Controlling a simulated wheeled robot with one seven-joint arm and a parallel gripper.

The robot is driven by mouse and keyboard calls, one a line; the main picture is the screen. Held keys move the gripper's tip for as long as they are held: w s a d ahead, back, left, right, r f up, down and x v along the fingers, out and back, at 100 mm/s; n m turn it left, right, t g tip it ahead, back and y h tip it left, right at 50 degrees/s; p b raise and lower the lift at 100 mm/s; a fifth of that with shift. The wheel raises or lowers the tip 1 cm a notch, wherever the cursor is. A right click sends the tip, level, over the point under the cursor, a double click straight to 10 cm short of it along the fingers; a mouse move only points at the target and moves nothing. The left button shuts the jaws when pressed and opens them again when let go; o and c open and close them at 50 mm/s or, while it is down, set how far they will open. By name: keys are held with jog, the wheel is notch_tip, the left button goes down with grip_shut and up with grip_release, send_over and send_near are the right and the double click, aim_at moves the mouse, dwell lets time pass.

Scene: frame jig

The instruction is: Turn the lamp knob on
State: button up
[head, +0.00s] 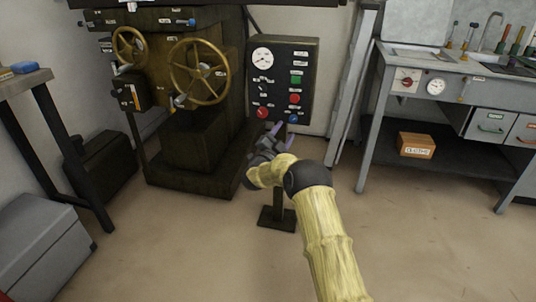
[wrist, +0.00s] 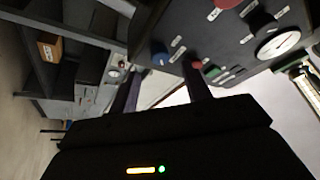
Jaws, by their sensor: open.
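The dark control panel (head: 279,83) carries several small controls, and their labels are too small to read, so I cannot tell which is the lamp knob. A blue knob (head: 293,118) sits low on the right of the panel, and it also shows in the wrist view (wrist: 159,58). A red knob (head: 262,113) sits low on the left, and a black knob (wrist: 262,22) shows near the gauge in the wrist view. My gripper (head: 281,132) is open and empty, just in front of the panel's lower edge. Its fingers are apart from the knobs, as far as I can see.
A round white gauge (head: 262,58) is at the panel's upper left, with a green button (head: 296,79) and a red button (head: 294,98) on its right. A machine with brass handwheels (head: 199,72) stands left. A workbench (head: 448,77) stands right.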

jog(key=p+v, duration=0.3)
jog(key=v, duration=0.9)
notch_tip(320, 180, up, 8)
jog(key=s+n+g+y+p, duration=0.2)
jog(key=n+y+p, duration=0.2)
jog(key=n+y, duration=0.75)
jog(key=s+d+n+g+p, duration=0.1)
jog(key=s+d+n+g, duration=0.2)
jog(key=s, duration=0.9)
jog(key=s+d+n+g+p, duration=0.1)
jog(key=s+d+g, duration=0.4)
jog(key=s, duration=0.7)
jog(key=s+d+n+g+p, duration=0.15)
jog(key=s+g, duration=0.35)
jog(key=s, duration=0.7)
jog(key=w+d+p+v, duration=0.1)
jog(key=w+p+v, duration=0.1)
jog(key=p+v, duration=1)
jog(key=w+d+r+p+v, duration=0.1)
jog(key=w+p+v, duration=0.2)
jog(key=p+v, duration=1)
jog(key=w+d+r+p+v, duration=0.1)
jog(key=w+p+v, duration=0.2)
jog(key=p+v, duration=0.9)
jog(key=shift+w+d+r+y+p, duration=0.25)
jog(key=shift+d+r+y+p, duration=0.1)
jog(key=shift+y, duration=0.1)
